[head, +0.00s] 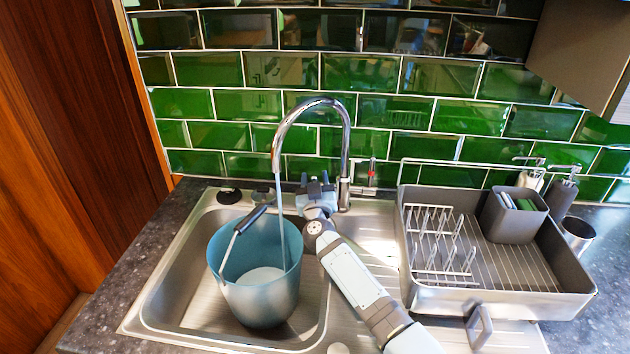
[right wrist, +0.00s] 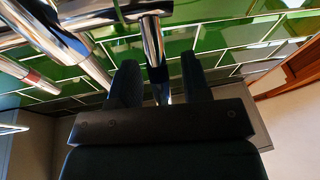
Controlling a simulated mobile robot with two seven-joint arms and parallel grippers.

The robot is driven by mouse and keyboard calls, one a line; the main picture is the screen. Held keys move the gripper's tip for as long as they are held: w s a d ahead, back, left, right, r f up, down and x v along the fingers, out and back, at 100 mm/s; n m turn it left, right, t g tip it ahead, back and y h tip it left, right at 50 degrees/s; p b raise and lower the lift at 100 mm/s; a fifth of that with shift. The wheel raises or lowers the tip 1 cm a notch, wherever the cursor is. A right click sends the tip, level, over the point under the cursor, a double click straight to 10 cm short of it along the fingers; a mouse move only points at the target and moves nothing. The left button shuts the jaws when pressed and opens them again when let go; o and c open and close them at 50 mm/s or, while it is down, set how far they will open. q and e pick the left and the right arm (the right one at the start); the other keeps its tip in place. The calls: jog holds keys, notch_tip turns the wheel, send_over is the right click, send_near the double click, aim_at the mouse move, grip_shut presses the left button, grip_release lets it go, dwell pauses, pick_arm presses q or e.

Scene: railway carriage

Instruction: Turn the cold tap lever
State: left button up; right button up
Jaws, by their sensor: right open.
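The chrome tap (head: 347,150) stands behind the sink, and a pale stream of water (head: 282,225) runs from its spout into a blue bucket (head: 258,298). A lever with a red mark (head: 372,167) is on the tap's right side. My right gripper (head: 316,178) is just left of the tap's base and hides the cold side in the head view. In the right wrist view, a chrome lever (right wrist: 154,45) lies between the two open fingers (right wrist: 158,75). Contact with the fingers cannot be told. My left gripper is not in view.
The bucket stands in the steel sink (head: 172,285), its black-gripped handle leaning on the rim. A dish rack (head: 500,295) with a grey cutlery holder (head: 513,222) is at right, with soap dispensers (head: 562,195) behind. A green tiled wall (head: 390,110) is close behind the tap.

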jog(key=shift+s+p, duration=0.45)
jog(key=shift+p, duration=0.25)
jog(key=s+p, duration=0.9)
jog(key=s, duration=0.3)
jog(key=shift+f, duration=0.2)
